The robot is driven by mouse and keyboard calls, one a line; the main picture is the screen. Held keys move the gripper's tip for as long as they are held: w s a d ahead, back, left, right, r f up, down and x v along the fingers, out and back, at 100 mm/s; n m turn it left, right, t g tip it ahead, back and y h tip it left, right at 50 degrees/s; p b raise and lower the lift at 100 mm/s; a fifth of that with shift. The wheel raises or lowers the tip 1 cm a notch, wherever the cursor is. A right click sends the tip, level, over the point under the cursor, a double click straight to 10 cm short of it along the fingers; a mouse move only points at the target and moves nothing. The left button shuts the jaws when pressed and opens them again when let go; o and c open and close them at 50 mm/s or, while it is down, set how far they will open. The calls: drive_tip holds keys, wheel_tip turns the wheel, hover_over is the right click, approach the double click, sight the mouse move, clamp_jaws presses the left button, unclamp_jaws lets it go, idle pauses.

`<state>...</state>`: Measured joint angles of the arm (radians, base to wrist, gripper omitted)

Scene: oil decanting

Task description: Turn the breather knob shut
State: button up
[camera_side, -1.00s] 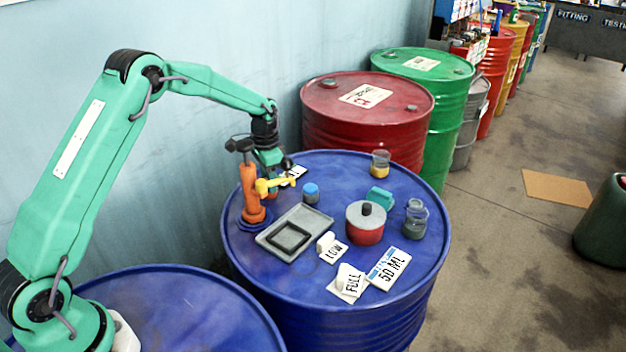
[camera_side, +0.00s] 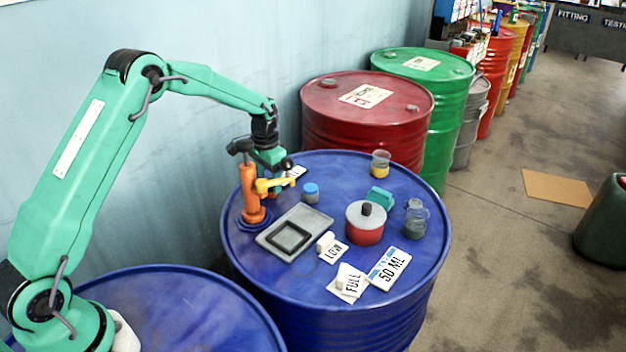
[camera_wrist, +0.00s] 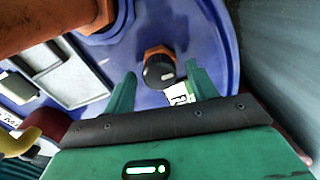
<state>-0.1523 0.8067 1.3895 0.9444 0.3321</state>
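The breather knob (camera_wrist: 160,71) shows in the wrist view as a black round cap with a short white mark, on an orange hexagonal base on the blue drum (camera_wrist: 225,50). My gripper (camera_wrist: 161,75) is open. Its two green fingers are on either side of the knob, with a visible gap on each side. A white label (camera_wrist: 180,94) lies on the drum beside the knob, partly hidden by the right finger and the gripper body. In the side view my gripper (camera_side: 271,166) points down behind the orange tap, and the knob cannot be made out there.
The orange tap (camera_side: 250,193), with a black handle and yellow spout (camera_side: 276,184), stands close to my gripper.

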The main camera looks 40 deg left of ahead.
drive_tip(key=shift+r, duration=3.9)
drive_tip(key=shift+r, duration=0.3)
wheel_tip(320, 180, up, 10)
drive_tip(key=m+t, duration=0.1)
drive_tip(key=t, duration=0.1)
hover_over(268, 180)
drive_tip(key=s, duration=0.3)
drive_tip(key=shift+n+t, duration=0.3)
drive_tip(key=shift+t, duration=0.2)
drive_tip(key=s+d+r, duration=0.1)
drive_tip(key=s, duration=0.1)
drive_tip(key=s+r, duration=0.2)
drive_tip(key=s+d+r, duration=0.1)
drive_tip(key=s+r, duration=0.1)
drive_tip(key=s, duration=0.1)
drive_tip(key=shift+s+d+r, duration=0.1)
drive_tip(key=shift+d+r, duration=0.1)
drive_tip(key=shift+d, duration=0.1)
drive_tip(key=s+d+f+n+t, duration=0.1)
drive_tip(key=s+d, duration=0.2)
drive_tip(key=s, duration=0.8)
drive_tip(key=s+d+n+t, duration=0.1)
drive_tip(key=s+d, duration=0.2)
drive_tip(key=s, duration=0.8)
drive_tip(key=shift+s+f+t, duration=0.2)
drive_tip(key=shift+f+t, duration=0.1)
drive_tip(key=shift+f, duration=0.05)
